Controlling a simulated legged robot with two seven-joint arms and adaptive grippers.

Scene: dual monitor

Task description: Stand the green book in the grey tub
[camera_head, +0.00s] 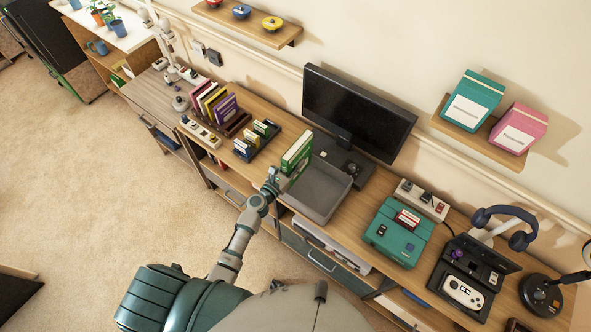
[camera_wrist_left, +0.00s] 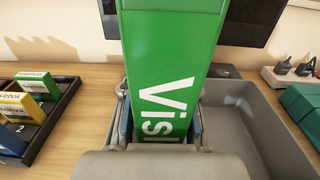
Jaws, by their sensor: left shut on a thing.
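The green book (camera_head: 297,150) is upright at the left end of the grey tub (camera_head: 325,188) in the head view. My left gripper (camera_head: 272,182) is shut on the green book. In the left wrist view the book (camera_wrist_left: 172,60) rises between the fingers (camera_wrist_left: 160,128), with white lettering on its face. The grey tub (camera_wrist_left: 262,118) lies to the right of the book in that view. The book's lower end is hidden by the gripper, so I cannot tell whether it touches the tub's floor. My right gripper is not in view.
A monitor (camera_head: 357,108) stands behind the tub. A dark tray with small boxes (camera_head: 257,141) lies left of the book, with a row of books (camera_head: 218,104) beyond it. A teal device (camera_head: 399,230) sits right of the tub. The tub's inside looks empty.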

